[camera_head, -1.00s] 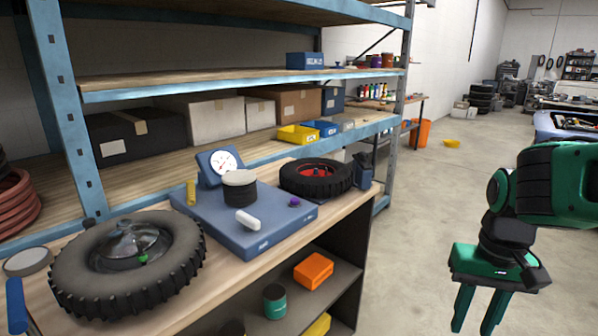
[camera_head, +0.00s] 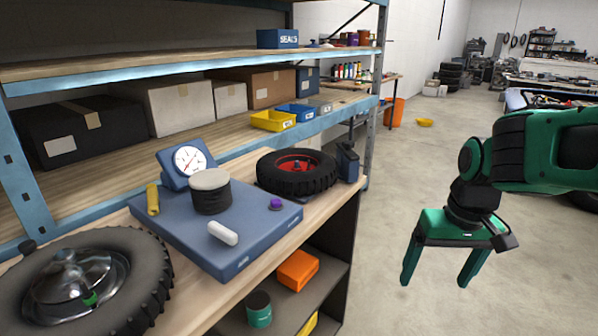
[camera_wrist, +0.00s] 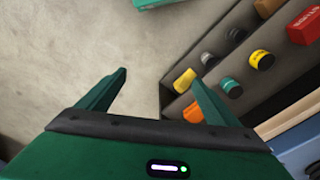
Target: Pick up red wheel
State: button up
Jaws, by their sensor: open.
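The red wheel (camera_head: 297,166) has a red hub and a black tyre. In the head view it lies flat near the far right end of the wooden bench (camera_head: 337,205), beside a blue scale. My gripper (camera_head: 434,279) is to the right of the bench over open floor, pointing down, open and empty. In the wrist view my gripper (camera_wrist: 160,85) has its two green fingers spread apart over the floor and the edge of the bench's shelves. The wheel does not show clearly in the wrist view.
The blue scale (camera_head: 235,245) carries a dark cylinder (camera_head: 210,195), a white piece and a purple knob. A larger grey-hubbed wheel (camera_head: 140,275) lies at the left. A dark device (camera_head: 347,162) stands right of the red wheel. An orange box (camera_head: 298,270) sits on a lower shelf.

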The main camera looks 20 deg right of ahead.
jog(key=w+a+r+n+t+y, duration=0.1)
jog(key=w+a+n+t, duration=0.2)
jog(key=w, duration=0.7)
jog(key=w+a+r+n+t+y, duration=0.1)
jog(key=w+a+n+t, duration=0.15)
jog(key=w+n, duration=0.45)
jog(key=n+t+y, duration=0.4)
jog(key=y, duration=0.1)
send_near(288, 174)
jog(key=x, duration=0.5)
jog(key=shift+w+a, duration=0.2)
jog(key=shift+a, duration=0.05)
jog(key=shift+x, duration=2.9)
jog(key=shift+d, duration=0.2)
jog(key=c, duration=1.7)
